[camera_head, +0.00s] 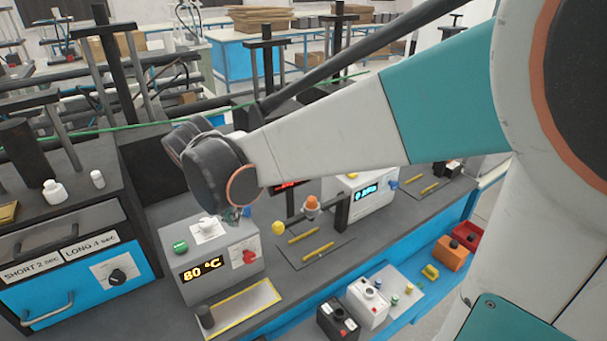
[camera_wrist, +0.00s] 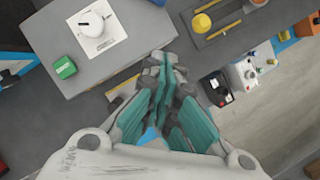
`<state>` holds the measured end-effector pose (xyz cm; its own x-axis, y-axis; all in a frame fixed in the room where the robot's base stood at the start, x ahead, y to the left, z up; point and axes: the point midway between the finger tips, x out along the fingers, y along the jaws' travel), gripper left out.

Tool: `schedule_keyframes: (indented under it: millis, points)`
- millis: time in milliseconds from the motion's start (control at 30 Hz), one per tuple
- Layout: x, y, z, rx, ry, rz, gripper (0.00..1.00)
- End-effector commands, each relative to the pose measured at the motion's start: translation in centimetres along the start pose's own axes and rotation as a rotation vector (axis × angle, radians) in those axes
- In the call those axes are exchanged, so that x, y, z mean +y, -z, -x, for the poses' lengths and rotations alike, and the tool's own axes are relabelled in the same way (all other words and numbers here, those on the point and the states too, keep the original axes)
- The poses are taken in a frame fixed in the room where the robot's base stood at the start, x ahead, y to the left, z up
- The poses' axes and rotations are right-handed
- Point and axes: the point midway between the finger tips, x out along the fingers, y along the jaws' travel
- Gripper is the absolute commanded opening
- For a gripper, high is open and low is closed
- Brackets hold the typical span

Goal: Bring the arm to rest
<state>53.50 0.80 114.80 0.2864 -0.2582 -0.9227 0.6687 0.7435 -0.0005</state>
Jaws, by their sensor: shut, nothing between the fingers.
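My gripper (camera_wrist: 165,62) shows in the wrist view with its teal fingers closed together and nothing between them. It hangs above the bench, over the front edge of the grey heater box (camera_wrist: 120,55). In the head view my arm reaches in from the right, and its dark wrist joint is above the heater box (camera_head: 225,270) with the "80 °C" display. The fingers are mostly hidden behind the wrist there; only a small part shows below it.
A white knob (camera_wrist: 92,24) and a green button (camera_wrist: 65,67) sit on the heater box. A yellow-edged tray (camera_head: 245,305) lies before it. Black and white batteries (camera_head: 367,303) stand on the lower blue shelf. A blue-fronted oven (camera_head: 65,275) is at left. Upright posts rise behind.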

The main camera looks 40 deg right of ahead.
Motion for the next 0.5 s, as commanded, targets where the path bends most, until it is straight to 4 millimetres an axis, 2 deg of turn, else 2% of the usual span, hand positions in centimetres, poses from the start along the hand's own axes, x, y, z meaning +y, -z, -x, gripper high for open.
schedule_keyframes:
  millis: [133,500]
  points:
    - [-0.19,0.14,0.79,0.000,0.000,0.001,0.00]
    - [-0.32,0.20,0.85,0.000,-0.003,-0.015,0.00]
